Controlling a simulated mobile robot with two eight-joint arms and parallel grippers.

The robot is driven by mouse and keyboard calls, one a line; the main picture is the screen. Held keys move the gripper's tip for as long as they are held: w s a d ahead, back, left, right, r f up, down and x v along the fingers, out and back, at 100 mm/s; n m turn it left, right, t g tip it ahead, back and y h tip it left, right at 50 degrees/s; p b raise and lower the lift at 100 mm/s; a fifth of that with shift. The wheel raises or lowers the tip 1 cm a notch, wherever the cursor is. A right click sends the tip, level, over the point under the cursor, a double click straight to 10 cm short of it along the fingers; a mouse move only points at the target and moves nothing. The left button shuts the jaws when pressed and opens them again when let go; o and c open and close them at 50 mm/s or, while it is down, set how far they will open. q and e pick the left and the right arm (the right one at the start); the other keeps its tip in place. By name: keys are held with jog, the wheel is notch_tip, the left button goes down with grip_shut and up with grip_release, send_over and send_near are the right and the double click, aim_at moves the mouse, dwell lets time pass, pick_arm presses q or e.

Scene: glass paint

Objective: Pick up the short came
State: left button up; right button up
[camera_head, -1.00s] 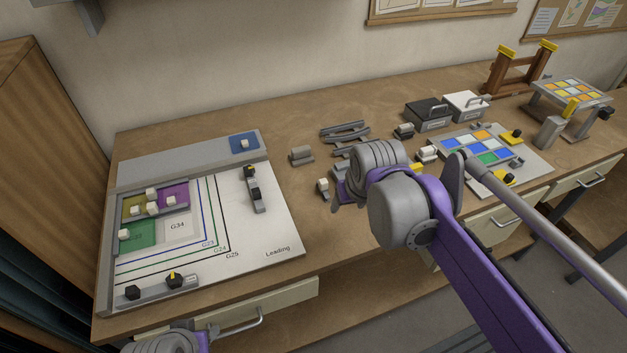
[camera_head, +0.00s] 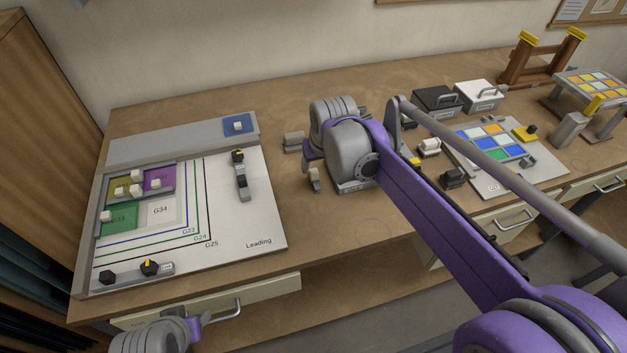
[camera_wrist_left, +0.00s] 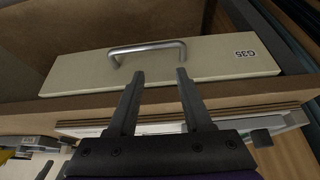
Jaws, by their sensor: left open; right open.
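The grey cames seen earlier at the back of the bench are now mostly hidden behind my right arm; I cannot pick out the short came. My right gripper (camera_head: 311,157) is over the bench, largely hidden behind its own wrist. Its fingers do not show clearly, and I see nothing held in it. My left gripper (camera_wrist_left: 158,80) is open and empty in the left wrist view, in front of a drawer (camera_wrist_left: 215,62) with a metal handle. In the head view only part of my left arm shows at the bottom left.
The leading board (camera_head: 262,222) with its coloured glass pieces lies on the left of the bench. A small block with a pale top (camera_head: 314,180) stands near my right gripper. A black box (camera_head: 437,101), a white box (camera_head: 478,96) and a glass panel (camera_head: 470,142) are to the right.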

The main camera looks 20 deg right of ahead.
aim_at(314, 171)
jog(key=shift+x, duration=2.75)
jog(key=shift+s+a, duration=0.1)
jog(key=shift+a, duration=0.05)
grip_shut()
